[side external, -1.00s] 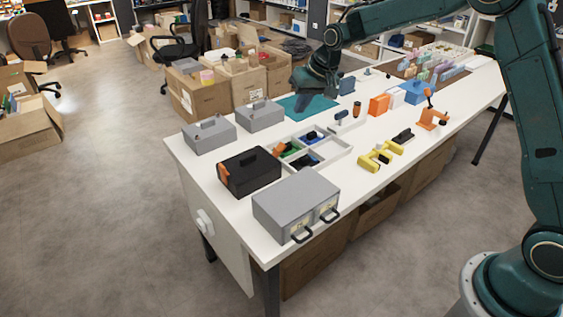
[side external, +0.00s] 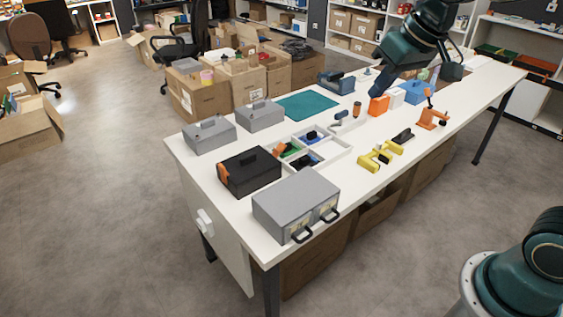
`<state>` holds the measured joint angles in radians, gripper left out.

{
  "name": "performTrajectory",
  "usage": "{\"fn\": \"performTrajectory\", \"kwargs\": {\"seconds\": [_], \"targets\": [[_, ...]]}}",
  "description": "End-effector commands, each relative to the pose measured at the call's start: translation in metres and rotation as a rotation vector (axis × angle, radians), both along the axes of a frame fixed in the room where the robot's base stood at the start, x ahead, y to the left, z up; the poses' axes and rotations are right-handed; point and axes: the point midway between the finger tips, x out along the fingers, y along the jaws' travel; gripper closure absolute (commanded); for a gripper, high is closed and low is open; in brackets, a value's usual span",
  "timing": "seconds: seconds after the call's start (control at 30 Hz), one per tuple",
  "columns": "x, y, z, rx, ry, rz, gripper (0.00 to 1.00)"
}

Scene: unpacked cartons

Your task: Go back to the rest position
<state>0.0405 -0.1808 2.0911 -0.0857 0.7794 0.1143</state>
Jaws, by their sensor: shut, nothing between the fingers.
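My gripper (side external: 378,89) is at the end of my dark teal arm, which hangs over the far part of the white table (side external: 355,190). It is small here; its fingers are shut with nothing held. In the picture it overlaps the area just above the orange block (side external: 378,105); I cannot tell its exact height. The teal mat (side external: 307,105) lies flat and bare on the table, left of the gripper. A blue-grey device (side external: 337,82) stands behind the mat.
The near end holds grey cases (side external: 296,200), a black case (side external: 249,171) and a white divided tray (side external: 335,155). Yellow (side external: 379,156) and orange (side external: 432,117) tools lie toward the front edge. A blue box (side external: 413,92) stands behind the orange tool. Cartons (side external: 200,95) stand behind the table.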

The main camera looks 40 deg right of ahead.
Motion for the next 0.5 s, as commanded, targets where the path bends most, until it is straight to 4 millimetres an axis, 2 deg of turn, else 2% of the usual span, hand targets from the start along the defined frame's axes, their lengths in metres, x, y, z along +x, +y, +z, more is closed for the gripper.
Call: {"fn": "performTrajectory", "kwargs": {"seconds": [0.03,0.2,0.5], "targets": [[-0.013,0.0,0.003,-0.006,-0.007,0.004,1.0],[-0.055,0.001,0.005,-0.024,-0.017,0.02,1.0],[-0.124,0.0,-0.005,-0.056,-0.032,0.043,1.0]]}}
